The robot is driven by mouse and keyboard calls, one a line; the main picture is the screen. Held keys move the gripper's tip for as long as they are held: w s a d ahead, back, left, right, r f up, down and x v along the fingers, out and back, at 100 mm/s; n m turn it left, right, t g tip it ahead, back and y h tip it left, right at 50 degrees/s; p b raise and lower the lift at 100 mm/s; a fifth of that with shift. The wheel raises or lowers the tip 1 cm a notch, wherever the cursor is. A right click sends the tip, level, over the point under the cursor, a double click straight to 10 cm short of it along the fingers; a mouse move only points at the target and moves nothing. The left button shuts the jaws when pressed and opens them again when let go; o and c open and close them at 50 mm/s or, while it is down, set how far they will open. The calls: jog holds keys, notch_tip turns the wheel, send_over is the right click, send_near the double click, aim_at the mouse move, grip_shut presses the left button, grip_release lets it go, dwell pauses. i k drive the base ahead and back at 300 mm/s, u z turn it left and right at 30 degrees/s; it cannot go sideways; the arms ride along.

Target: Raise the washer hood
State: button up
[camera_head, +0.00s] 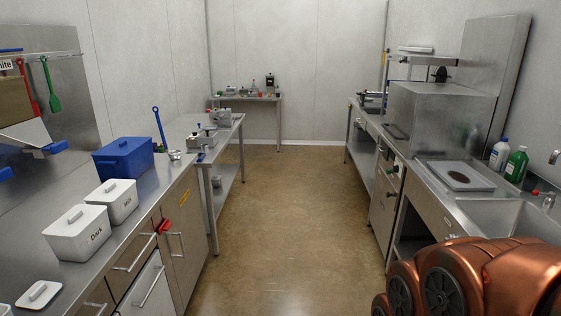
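The washer hood (440,114) is a boxy steel cover on the right-hand counter, beyond the sink. It looks lowered, and its front and left faces show. A handle-like dark bar (397,132) is low on its left side. My arm's copper-coloured links fill the lower right corner. My gripper does not show in this view.
The left counter holds white tubs (80,234) and a blue box (124,159). The floor aisle (270,220) between is clear.

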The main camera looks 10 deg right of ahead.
aim_at(435, 120)
jog(key=z, duration=0.05)
jog(key=i, duration=3.55)
jog(key=z, duration=0.15)
jog(key=i, duration=0.95)
jog(key=z, duration=0.15)
